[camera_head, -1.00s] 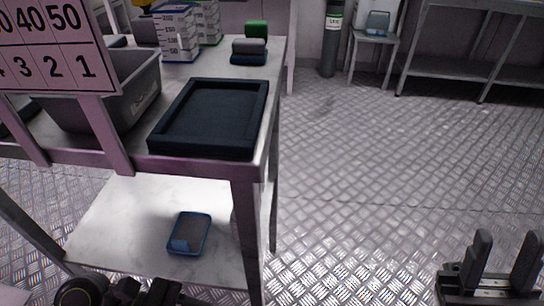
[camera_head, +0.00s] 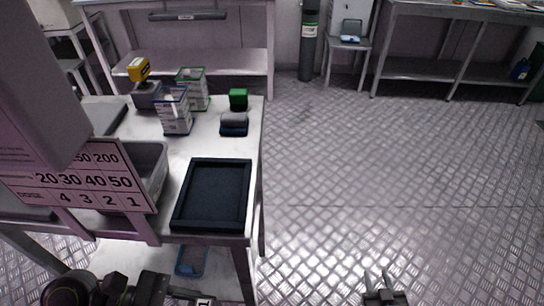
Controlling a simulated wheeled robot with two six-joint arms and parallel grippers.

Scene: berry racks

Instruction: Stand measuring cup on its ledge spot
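Two clear boxy containers with printed graduations, which look like measuring cups, stand upright on the table: a blue-rimmed cup (camera_head: 176,113) and, just behind it, a green-rimmed cup (camera_head: 192,90). I cannot tell which spot is the ledge spot. My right gripper (camera_head: 378,280) is at the bottom right over the floor, its two fingers apart with nothing between them, well away from the cups. My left arm's dark end (camera_head: 105,290) is at the bottom left, in front of the table; its fingers cannot be made out.
A dark tray (camera_head: 178,222) lies at the table's near right. A grey bin (camera_head: 152,178) stands left of it, behind a numbered sign (camera_head: 85,182). Dark blocks and a green block (camera_head: 238,99) sit farther back. A blue-rimmed object (camera_head: 190,262) lies on the lower shelf. The floor right is open.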

